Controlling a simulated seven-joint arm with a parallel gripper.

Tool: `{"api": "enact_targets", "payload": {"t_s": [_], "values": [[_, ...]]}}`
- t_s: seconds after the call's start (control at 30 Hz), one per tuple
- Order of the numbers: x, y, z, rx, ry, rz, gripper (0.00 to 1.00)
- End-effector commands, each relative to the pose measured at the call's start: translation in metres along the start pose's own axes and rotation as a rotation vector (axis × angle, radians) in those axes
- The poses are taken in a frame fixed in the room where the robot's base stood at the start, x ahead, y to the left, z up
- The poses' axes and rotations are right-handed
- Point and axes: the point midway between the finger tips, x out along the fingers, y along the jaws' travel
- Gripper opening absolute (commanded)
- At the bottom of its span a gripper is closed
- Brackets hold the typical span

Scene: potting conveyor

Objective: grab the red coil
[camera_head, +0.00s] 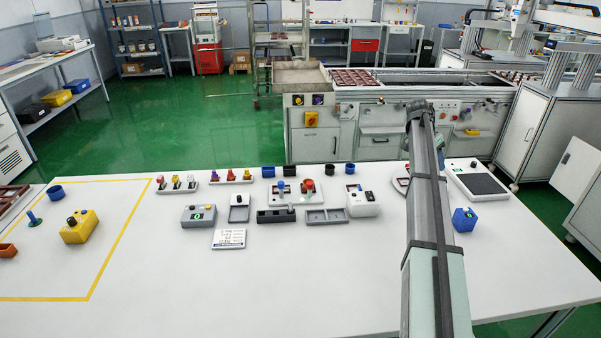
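A small red round part (309,184), possibly the red coil, sits on a light grey plate (284,201) near the middle of the white table. It is too small to tell whether it is wound. A blue part (281,185) stands on the same plate, to its left. My arm rises from the lower right across the table, right of these parts. My gripper is not visible in this view.
Blue and black cups stand behind the plate. Dark grey trays (326,216) and a white box (362,204) lie close by. A yellow box (80,226) is at left, and a blue block (464,219) is right of my arm. The table's front is mostly clear.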

Motion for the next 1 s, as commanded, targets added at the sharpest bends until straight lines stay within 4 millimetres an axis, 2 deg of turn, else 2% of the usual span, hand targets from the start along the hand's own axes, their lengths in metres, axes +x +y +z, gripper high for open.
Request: {"api": "enact_targets", "payload": {"t_s": [0.03,0.1,0.27,0.5,0.67,0.8,1.0], "values": [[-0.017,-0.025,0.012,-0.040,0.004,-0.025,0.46],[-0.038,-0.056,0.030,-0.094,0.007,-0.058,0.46],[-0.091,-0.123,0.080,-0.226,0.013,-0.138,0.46],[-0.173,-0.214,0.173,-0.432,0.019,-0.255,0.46],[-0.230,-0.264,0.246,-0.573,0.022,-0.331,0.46],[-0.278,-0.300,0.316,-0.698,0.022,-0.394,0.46],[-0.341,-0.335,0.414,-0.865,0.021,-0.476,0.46]]}}
